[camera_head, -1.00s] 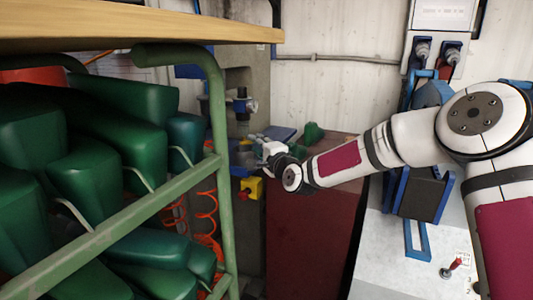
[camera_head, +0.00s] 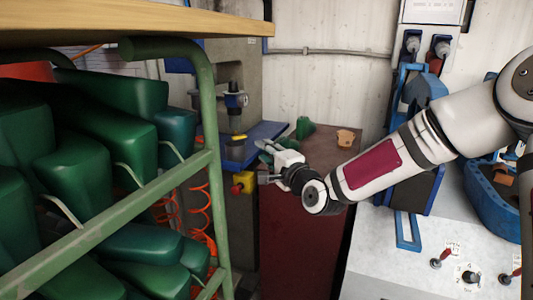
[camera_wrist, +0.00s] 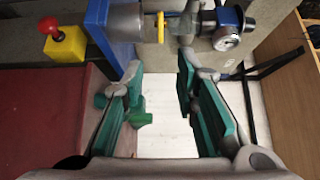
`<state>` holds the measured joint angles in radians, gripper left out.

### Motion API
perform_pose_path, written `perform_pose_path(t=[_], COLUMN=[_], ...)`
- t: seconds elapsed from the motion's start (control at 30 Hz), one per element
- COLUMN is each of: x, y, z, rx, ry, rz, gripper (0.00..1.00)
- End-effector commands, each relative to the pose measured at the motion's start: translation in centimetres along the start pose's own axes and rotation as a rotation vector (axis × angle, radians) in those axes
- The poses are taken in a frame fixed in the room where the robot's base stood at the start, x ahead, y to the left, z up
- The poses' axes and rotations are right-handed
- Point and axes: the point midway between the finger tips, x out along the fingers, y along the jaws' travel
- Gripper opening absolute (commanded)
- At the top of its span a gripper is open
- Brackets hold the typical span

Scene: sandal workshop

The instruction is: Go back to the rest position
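My gripper (camera_head: 264,160) is in front of the dark red cabinet (camera_head: 300,215), near the blue plate of the machine behind it. In the wrist view my gripper (camera_wrist: 160,88) has its two teal-padded fingers well apart, with nothing held between them. A green shape (camera_wrist: 140,112) shows beyond the left finger, but looks separate from it. In the head view, a green piece (camera_head: 304,128) and a small tan piece (camera_head: 345,137) rest on the cabinet top.
A green-framed rack (camera_head: 215,140) with several green shoe lasts (camera_head: 85,175) and a wooden top (camera_head: 130,30) fills the left. A machine with a gauge (camera_head: 236,100) and yellow box (camera_head: 243,182) stands behind. A control panel (camera_head: 420,265) and blue bin (camera_head: 492,205) are at right.

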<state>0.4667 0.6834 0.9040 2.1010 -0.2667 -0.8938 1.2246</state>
Motion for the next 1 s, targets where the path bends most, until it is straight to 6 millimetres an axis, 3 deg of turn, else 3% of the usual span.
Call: perform_pose_path(t=[0.13, 0.27, 0.47, 0.67, 0.8, 1.0], x=[-0.3, -1.9, -7.8, -16.3, -23.2, -34.1], y=[0.5, 2.0, 4.5, 4.8, 3.8, 2.2], z=[0.4, 1.2, 0.4, -1.7, -2.7, -2.1], rx=[-0.053, -0.22, -0.558, -0.807, -0.913, -0.965], ry=[-0.011, -0.042, -0.089, -0.128, -0.165, -0.259], rz=[0.043, 0.184, 0.506, 0.815, 1.01, 1.244], gripper=[0.28, 0.28, 0.28, 0.28, 0.28, 0.28])
